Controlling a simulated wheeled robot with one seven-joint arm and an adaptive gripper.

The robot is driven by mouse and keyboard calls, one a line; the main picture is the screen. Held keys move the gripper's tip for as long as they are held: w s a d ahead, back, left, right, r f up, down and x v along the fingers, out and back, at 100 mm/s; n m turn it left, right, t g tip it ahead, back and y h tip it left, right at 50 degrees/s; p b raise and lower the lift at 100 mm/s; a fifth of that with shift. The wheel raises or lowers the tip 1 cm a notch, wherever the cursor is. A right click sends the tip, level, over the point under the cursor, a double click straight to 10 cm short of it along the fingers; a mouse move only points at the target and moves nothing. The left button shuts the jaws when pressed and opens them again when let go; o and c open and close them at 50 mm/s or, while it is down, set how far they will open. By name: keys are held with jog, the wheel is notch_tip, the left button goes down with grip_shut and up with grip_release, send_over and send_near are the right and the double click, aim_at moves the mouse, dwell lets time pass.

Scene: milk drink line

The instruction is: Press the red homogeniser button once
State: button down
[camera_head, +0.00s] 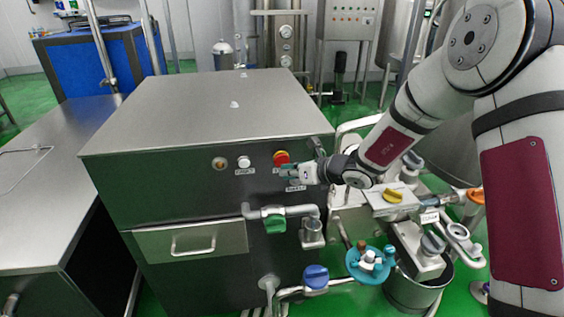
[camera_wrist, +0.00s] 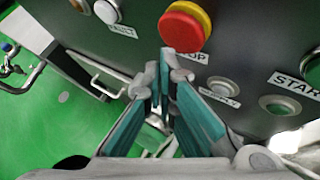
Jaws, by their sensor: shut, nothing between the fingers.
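The red button (camera_head: 281,158) is a round mushroom head on a yellow collar, on the dark front panel of the steel-topped machine (camera_head: 207,103). In the wrist view the red button (camera_wrist: 182,30) is at the top, above a partly covered label ending in "OP". My gripper (camera_head: 288,173) is shut and empty, with its tips just below the red button in the head view. In the wrist view my gripper's (camera_wrist: 167,68) tips lie close to the button's lower edge. I cannot tell whether they touch it.
A white button (camera_head: 243,162) sits left of the red one. The wrist view shows a green button (camera_wrist: 280,104) near a "START" label at right. Below are a green-handled valve (camera_head: 275,223), pipes and a drawer handle (camera_head: 193,246).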

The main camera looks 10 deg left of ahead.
jog(key=s+p, duration=0.1)
jog(key=s, duration=0.1)
jog(key=s+d+p, duration=0.1)
jog(key=s, duration=0.1)
jog(key=shift+s+d, duration=0.2)
jog(key=shift+s, duration=0.15)
dwell(0.4)
jog(key=s+d+r+n+g, duration=0.3)
jog(key=s+r+n+g, duration=0.1)
jog(key=s+r+n, duration=1.25)
jog(key=s+d+r+n+h, duration=0.2)
jog(key=s+d+n+h, duration=0.3)
jog(key=s+d, duration=0.4)
jog(key=s+d+r+n+t+h, duration=0.1)
jog(key=s+d+n+h, duration=0.4)
jog(key=s+d, duration=0.5)
jog(key=shift+s+d+r+n, duration=0.25)
jog(key=shift+d+r+n, duration=0.2)
jog(key=shift+d+n, duration=0.3)
